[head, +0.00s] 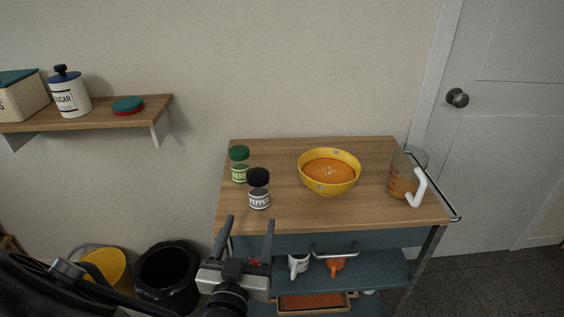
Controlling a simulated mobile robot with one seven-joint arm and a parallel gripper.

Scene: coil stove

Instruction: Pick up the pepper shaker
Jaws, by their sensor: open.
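The pepper shaker (259,190) stands upright near the left front of the wooden cart top (290,209). It has a black lid, a dark body and a white label reading PEPPER. My gripper (249,223) is open and empty in the head view. Its two fingers point up the picture, toward the shaker, and appear just below it in the picture. I see no contact between fingers and shaker.
A green-lidded herb jar (239,164) stands close behind the shaker, to its left. A yellow bowl of orange soup (329,172) and a measuring jug (407,178) stand to the right. Mugs (299,265) sit on the lower shelf. A black bin (168,274) stands left of the cart.

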